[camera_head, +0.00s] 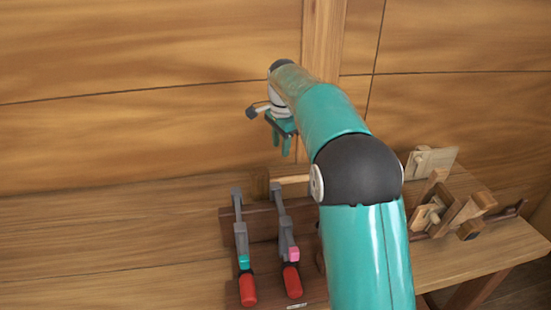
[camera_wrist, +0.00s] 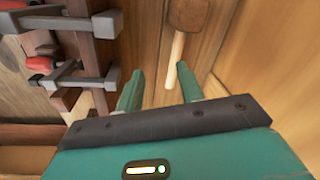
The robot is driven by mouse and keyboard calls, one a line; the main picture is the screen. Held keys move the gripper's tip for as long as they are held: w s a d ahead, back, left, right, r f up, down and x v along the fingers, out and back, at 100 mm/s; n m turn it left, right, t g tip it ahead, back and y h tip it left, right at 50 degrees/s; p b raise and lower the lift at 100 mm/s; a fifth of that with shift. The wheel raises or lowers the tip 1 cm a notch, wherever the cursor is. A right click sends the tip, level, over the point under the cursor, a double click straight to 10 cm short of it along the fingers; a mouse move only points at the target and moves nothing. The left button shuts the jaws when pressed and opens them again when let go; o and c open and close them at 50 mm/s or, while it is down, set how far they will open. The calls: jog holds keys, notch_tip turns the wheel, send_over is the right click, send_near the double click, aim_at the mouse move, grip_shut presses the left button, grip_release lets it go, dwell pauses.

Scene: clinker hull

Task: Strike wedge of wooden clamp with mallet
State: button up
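The mallet lies on the wooden bench. In the head view its brown head (camera_head: 260,184) and part of its pale handle (camera_head: 292,179) show, with the rest hidden behind my arm. In the wrist view its head (camera_wrist: 188,15) is at the top and its handle (camera_wrist: 176,58) points down toward my fingers. My gripper (camera_head: 281,147) is open and empty above the mallet; its two teal fingers also show in the wrist view (camera_wrist: 160,78), with the handle's end near the right fingertip. The wooden clamp (camera_head: 450,211) is at the right of the bench; I cannot clearly pick out its wedge.
Two metal bar clamps with red handles, one at left (camera_head: 241,245) and one beside it (camera_head: 287,240), hang on a dark wooden rack (camera_head: 265,227) near the mallet. A plank wall (camera_head: 130,130) with an upright rib (camera_head: 322,40) rises close behind my gripper.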

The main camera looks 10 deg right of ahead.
aim_at(276, 179)
jog(key=w+f+m, duration=0.1)
jog(key=w+f, duration=0.1)
jog(key=f, duration=0.1)
jog(key=w+f+m, duration=0.1)
jog(key=w+f, duration=0.1)
jog(key=f, duration=0.1)
jog(key=w+f+m+g, duration=0.1)
jog(key=w+f, duration=0.2)
jog(key=shift+f+m, duration=0.1)
jog(key=shift+m, duration=0.2)
jog(key=shift+w+f, duration=0.15)
jog(key=shift+f, duration=4.75)
jog(key=shift+c, duration=0.3)
grip_shut()
jog(key=shift+r, duration=0.75)
